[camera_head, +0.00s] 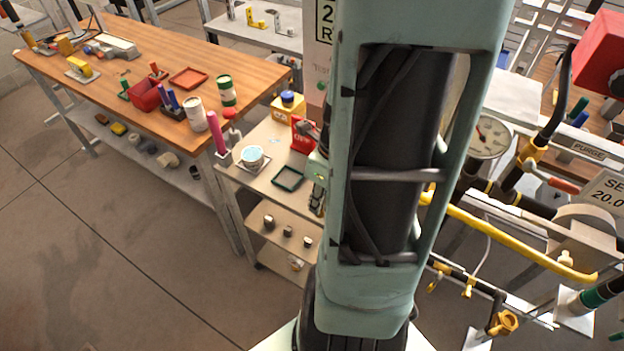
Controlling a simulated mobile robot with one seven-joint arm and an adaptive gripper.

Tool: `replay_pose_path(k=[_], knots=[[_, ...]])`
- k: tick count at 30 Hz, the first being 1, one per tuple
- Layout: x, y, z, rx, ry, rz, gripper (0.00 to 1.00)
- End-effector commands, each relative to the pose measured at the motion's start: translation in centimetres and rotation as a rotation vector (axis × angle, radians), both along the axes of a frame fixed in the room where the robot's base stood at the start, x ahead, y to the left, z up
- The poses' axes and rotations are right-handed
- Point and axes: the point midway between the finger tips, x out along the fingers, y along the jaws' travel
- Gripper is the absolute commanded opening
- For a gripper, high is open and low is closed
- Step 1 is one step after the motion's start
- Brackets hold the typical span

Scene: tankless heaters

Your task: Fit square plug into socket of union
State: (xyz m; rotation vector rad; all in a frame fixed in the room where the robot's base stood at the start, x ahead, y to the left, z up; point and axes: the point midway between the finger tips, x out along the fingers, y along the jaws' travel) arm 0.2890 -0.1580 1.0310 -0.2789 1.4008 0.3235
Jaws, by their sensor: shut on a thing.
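A brass fitting (502,323), which looks like the union, sits at the lower end of a dark pipe at the bottom right. It is small here, and I cannot make out its socket. I cannot pick out the square plug. My own pale green arm link fills the middle of the view from top to bottom and hides what is behind it. My gripper does not show.
A yellow pipe (510,241), a pressure gauge (488,137) and a red-handled valve (550,178) crowd the right. A wheeled cart (262,187) stands left of my arm, beside a wooden workbench (155,65). The floor (90,260) at lower left is clear.

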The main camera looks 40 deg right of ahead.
Motion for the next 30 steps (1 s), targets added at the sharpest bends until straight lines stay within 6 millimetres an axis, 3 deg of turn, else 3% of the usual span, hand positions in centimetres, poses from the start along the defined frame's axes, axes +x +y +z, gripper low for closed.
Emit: replay_pose_path(k=[10, 14, 20, 30], knots=[[-0.2, 0.3, 0.2, 0.000, 0.000, 0.012, 0.00], [0.5, 0.7, 0.3, 0.001, 0.000, 0.107, 0.00], [3.4, 2.1, 0.5, 0.000, 0.000, 0.485, 0.00], [9.1, 6.4, 0.9, 0.000, 0.001, 1.342, 0.00]])
